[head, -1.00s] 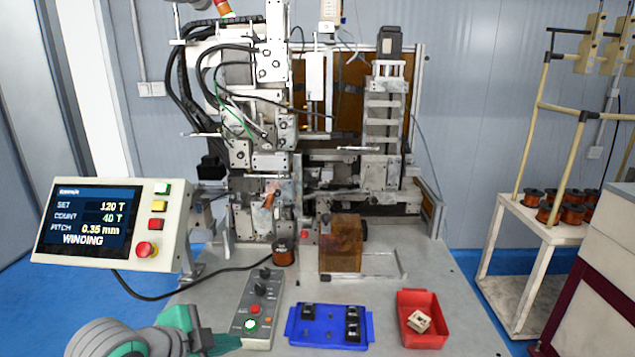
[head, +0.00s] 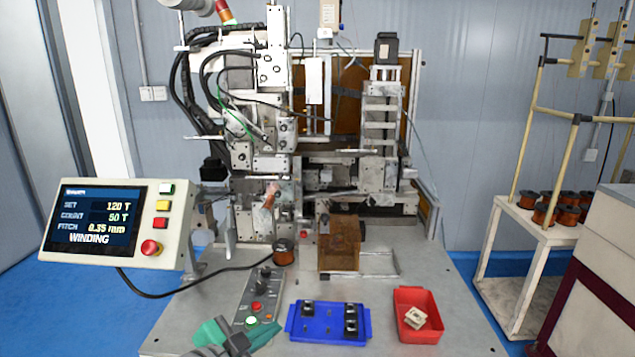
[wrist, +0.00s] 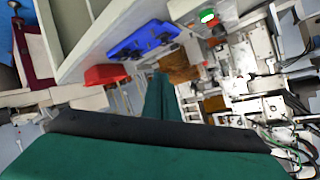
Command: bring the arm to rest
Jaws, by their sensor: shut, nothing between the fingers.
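My gripper (head: 238,340) is grey and green. It shows at the bottom of the head view, in front of the switch box (head: 262,292) and left of the blue tray (head: 290,326). Its fingers are shut and hold nothing. Part of it is cut off by the lower picture edge. In the wrist view its green and black parts (wrist: 165,105) fill the lower middle, with the machine behind to the right.
The coil winder (head: 300,160) stands behind. Its display (head: 95,222) reads WINDING, count 50 T of 120 T. A red bin (head: 418,300) holds a pale part. A wire spool (head: 284,252) stands on the table.

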